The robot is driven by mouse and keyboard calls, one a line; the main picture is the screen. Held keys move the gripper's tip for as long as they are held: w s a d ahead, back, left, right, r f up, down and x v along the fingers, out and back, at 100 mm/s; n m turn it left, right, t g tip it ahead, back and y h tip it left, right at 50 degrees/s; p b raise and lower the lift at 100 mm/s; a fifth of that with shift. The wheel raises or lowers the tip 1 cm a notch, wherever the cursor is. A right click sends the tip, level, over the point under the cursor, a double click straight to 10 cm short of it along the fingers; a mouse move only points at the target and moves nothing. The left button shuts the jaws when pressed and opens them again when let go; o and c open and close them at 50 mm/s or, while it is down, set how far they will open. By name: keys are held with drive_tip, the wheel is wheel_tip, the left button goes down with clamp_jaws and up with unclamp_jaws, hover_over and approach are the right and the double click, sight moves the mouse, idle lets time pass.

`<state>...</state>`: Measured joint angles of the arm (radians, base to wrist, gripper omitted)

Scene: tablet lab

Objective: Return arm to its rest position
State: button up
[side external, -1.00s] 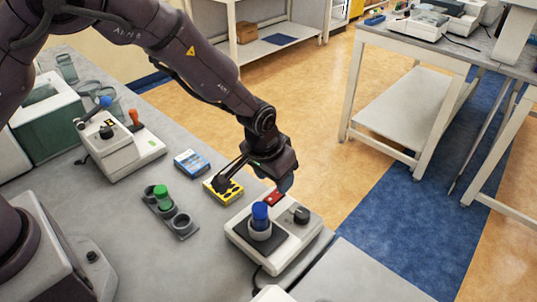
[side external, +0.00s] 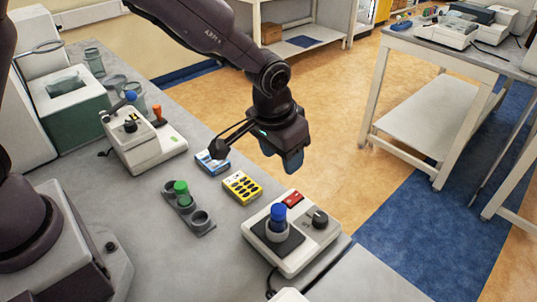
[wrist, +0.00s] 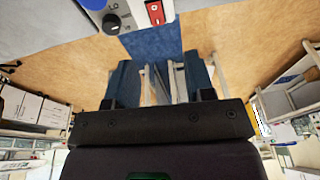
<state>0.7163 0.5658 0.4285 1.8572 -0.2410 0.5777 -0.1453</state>
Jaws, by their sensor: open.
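The white device (side external: 291,232) bears a blue-capped piece (side external: 278,213) in a grey holder, a black dial (side external: 319,216) and a red switch (side external: 293,199). The red switch also shows at the top of the wrist view (wrist: 155,12).
A yellow box (side external: 242,187), a blue box (side external: 212,162) and a second white device (side external: 145,142) with orange and blue knobs stand nearby. A white table (side external: 440,60) is at the right, across open floor.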

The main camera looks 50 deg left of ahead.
drive_tip(key=s+a+r+t, duration=0.1)
drive_tip(key=s+a+r, duration=0.6)
drive_tip(key=s+r, duration=0.2)
drive_tip(key=s+a+r+t, duration=0.2)
drive_tip(key=s+a+r, duration=0.5)
drive_tip(key=s, duration=0.5)
drive_tip(key=shift+s+a+r, duration=0.15)
drive_tip(key=shift+r, duration=0.95)
